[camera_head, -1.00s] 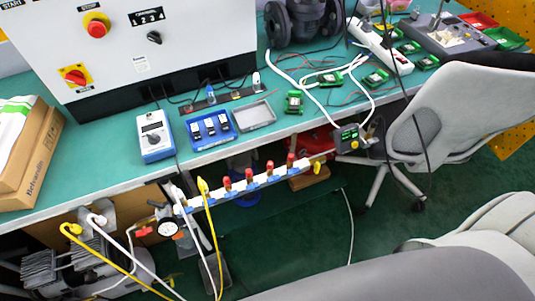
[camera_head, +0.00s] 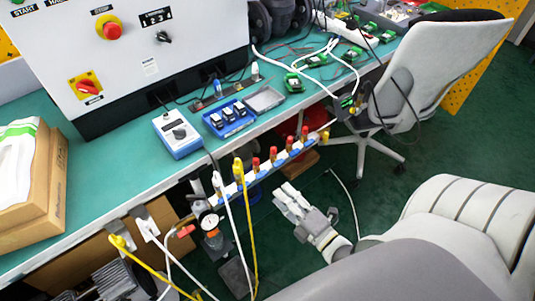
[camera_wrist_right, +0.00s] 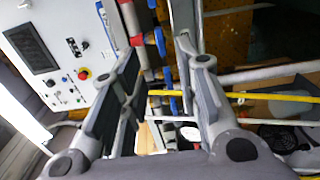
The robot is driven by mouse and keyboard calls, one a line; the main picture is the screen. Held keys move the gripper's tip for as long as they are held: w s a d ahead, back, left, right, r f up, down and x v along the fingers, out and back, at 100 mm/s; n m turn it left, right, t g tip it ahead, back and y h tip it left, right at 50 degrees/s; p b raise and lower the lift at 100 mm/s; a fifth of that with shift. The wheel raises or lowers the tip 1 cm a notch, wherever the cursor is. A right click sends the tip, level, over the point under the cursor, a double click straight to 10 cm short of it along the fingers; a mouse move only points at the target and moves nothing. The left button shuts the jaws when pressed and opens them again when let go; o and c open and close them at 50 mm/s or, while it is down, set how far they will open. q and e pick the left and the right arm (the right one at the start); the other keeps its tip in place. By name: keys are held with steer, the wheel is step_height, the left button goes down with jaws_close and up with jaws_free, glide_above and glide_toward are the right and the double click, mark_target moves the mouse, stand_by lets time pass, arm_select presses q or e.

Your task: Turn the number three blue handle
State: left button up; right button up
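A white manifold (camera_head: 247,182) runs along the front of the bench with several red-capped outlets and small blue handles (camera_head: 263,173). In the right wrist view, blue handles (camera_wrist_right: 167,76) line up down the middle, beyond and between the fingers. I cannot read any numbers, so I cannot tell which handle is number three. My right gripper (camera_head: 282,194) is in front of and below the manifold, apart from it. In the right wrist view the right gripper (camera_wrist_right: 158,55) is open, with nothing between its fingers. My left gripper is in neither view.
White and yellow hoses (camera_head: 245,220) hang from the manifold's left end, near a gauge (camera_head: 209,222). The green bench (camera_head: 120,160) carries a blue meter (camera_head: 177,134) and trays. An office chair (camera_head: 400,85) stands right.

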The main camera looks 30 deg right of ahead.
mark_target(262, 174)
steer(key=w, duration=0.8)
steer(key=shift+a, duration=0.4)
jaws_close()
